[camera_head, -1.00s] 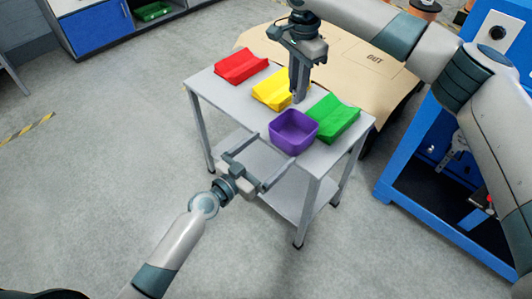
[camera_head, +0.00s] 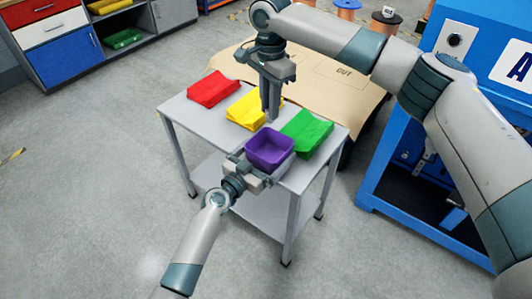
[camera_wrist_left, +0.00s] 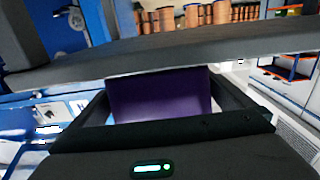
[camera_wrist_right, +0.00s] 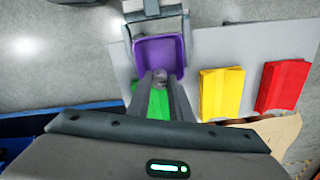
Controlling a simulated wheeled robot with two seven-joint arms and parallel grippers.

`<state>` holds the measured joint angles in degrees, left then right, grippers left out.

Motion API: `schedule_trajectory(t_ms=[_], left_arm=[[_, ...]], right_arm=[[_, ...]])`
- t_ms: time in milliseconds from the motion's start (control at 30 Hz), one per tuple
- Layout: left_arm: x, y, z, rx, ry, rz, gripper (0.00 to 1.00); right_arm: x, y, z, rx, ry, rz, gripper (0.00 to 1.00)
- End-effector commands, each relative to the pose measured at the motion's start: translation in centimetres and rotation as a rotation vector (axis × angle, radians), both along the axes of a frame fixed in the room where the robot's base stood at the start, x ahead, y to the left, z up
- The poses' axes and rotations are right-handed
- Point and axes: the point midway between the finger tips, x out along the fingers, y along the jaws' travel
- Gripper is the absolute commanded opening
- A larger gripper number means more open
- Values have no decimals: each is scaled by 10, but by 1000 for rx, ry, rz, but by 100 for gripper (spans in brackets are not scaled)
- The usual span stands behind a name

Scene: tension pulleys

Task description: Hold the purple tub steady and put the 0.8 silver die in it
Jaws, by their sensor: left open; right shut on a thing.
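The purple tub (camera_head: 269,150) stands at the table's near edge, open side up. My left gripper (camera_head: 262,163) is open, with its fingers along the two sides of the tub. The left wrist view shows the tub (camera_wrist_left: 158,97) between the fingers; I cannot tell whether they touch it. My right gripper (camera_head: 270,115) points down above the table, behind the tub. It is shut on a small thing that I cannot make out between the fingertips. The right wrist view shows its fingertips (camera_wrist_right: 158,78) in front of the tub (camera_wrist_right: 160,54). I cannot pick out the silver die.
A cardboard surface (camera_head: 340,85) lies behind the table. A blue machine frame (camera_head: 385,150) stands to the right.

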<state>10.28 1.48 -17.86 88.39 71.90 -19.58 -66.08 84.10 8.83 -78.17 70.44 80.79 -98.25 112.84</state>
Motion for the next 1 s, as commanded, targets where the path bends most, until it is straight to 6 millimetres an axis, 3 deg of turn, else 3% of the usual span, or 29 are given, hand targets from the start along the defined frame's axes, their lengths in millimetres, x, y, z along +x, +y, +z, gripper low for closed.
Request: schedule_trajectory(t_ms=[200,333,367,667,1000], left_arm=[[0,0,0,0,0,0,100],[0,0,0,0,0,0,69],[0,0,0,0,0,0,66],[0,0,0,1,-1,0,67],[0,0,0,1,-1,0,67]], right_arm=[[0,0,0,0,0,0,0],[0,0,0,0,0,0,0],[0,0,0,1,-1,0,0],[0,0,-5,1,1,0,0],[0,0,-24,0,1,0,0]])
